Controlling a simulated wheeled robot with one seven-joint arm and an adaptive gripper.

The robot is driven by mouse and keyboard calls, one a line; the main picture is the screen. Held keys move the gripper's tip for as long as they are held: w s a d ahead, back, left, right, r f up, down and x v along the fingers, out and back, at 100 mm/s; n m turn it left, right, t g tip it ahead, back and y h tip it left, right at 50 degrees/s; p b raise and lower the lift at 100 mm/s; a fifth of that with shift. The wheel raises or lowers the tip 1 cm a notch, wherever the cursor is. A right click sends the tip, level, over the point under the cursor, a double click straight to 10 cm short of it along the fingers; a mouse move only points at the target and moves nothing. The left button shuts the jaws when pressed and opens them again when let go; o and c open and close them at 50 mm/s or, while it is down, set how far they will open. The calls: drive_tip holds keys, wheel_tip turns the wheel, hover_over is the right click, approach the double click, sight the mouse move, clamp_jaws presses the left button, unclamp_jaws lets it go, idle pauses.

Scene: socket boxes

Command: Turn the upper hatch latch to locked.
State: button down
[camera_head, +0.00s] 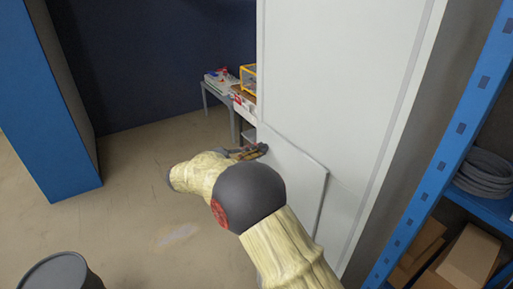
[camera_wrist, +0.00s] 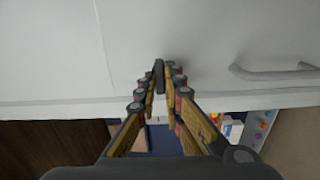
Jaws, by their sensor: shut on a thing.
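My gripper (camera_wrist: 159,80) reaches to the white cabinet face (camera_wrist: 200,30) in the wrist view. Its fingertips are closed on a small dark upright latch (camera_wrist: 158,72) near the panel's edge. In the head view my gripper (camera_head: 252,152) is at the left edge of the tall white cabinet (camera_head: 335,75), beside a raised white panel (camera_head: 297,180). The latch cannot be made out in the head view. Any lock marking is not visible.
A grey bar handle (camera_wrist: 275,74) is on the white face right of the latch. A blue shelf (camera_head: 455,130) with boxes and coiled hose stands right. A small table (camera_head: 222,90) is behind, a blue pillar (camera_head: 45,100) left, a dark bin (camera_head: 62,272) at lower left. Floor between is clear.

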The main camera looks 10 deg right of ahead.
idle(0.4)
drive_tip(key=c, duration=1.9)
unclamp_jaws()
drive_tip(key=v, duration=1.2)
drive_tip(key=shift+a, duration=0.1)
